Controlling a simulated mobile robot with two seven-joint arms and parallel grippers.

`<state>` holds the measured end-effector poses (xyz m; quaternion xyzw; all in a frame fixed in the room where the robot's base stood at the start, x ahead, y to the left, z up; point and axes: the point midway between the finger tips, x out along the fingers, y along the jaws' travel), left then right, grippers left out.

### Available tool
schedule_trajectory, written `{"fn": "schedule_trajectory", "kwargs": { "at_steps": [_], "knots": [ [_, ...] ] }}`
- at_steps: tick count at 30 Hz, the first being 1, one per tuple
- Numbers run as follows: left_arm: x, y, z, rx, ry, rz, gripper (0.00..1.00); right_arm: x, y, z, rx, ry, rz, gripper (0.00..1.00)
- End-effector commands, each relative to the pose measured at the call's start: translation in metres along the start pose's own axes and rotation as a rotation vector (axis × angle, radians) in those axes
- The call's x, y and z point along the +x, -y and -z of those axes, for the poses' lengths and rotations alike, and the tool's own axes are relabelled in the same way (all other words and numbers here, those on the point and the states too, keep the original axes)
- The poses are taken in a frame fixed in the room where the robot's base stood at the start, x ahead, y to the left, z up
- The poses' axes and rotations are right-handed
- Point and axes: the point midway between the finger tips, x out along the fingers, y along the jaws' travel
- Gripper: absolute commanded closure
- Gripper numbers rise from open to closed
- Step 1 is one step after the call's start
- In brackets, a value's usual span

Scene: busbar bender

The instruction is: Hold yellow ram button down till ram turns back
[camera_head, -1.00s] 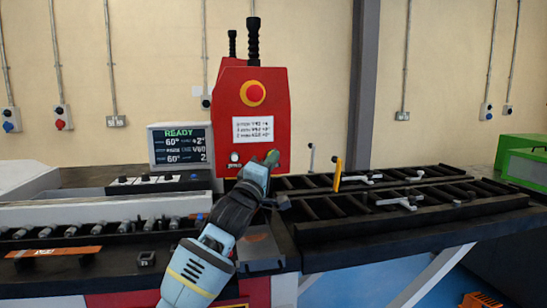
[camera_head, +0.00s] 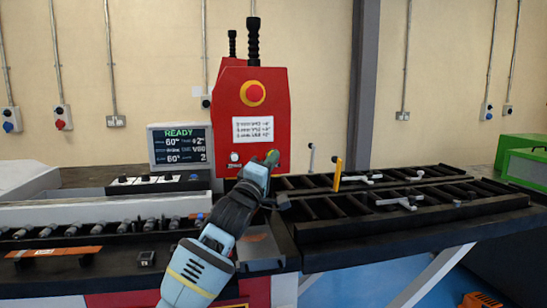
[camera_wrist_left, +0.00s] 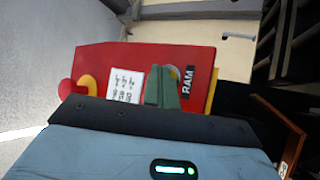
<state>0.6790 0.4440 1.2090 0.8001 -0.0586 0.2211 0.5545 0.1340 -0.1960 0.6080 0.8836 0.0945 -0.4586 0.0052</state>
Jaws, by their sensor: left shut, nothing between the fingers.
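The red bender head (camera_head: 228,110) stands at the centre, with a red stop button on a yellow ring (camera_head: 253,93) and a white label (camera_head: 253,130). My left gripper (camera_head: 272,158) is shut and empty, its green fingertips at the lower right of the red panel. In the left wrist view the closed fingers (camera_wrist_left: 162,90) are over the yellow ram button (camera_wrist_left: 175,73), beside the RAM label (camera_wrist_left: 186,83). The fingers hide most of the button, so contact and how far it is pressed cannot be told. The display (camera_head: 180,146) reads READY. My right gripper does not show.
A black roller table (camera_head: 400,200) with clamps and a yellow upright piece (camera_head: 338,175) extends right. An orange-brown bar (camera_head: 55,252) lies at the front left. A white beam and row of rollers (camera_head: 90,229) are on the left. A green machine (camera_head: 525,160) stands at far right.

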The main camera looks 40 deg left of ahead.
Motion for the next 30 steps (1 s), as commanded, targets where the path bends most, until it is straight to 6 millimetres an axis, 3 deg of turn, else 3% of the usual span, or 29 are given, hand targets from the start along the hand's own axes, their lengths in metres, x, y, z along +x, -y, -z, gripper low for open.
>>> {"fn": "schedule_trajectory", "kwargs": {
  "at_steps": [30],
  "knots": [
    [-0.0093,-0.0077,-0.0068,-0.002,-0.001,0.0,1.0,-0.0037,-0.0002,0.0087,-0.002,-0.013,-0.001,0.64]
  ]
}}
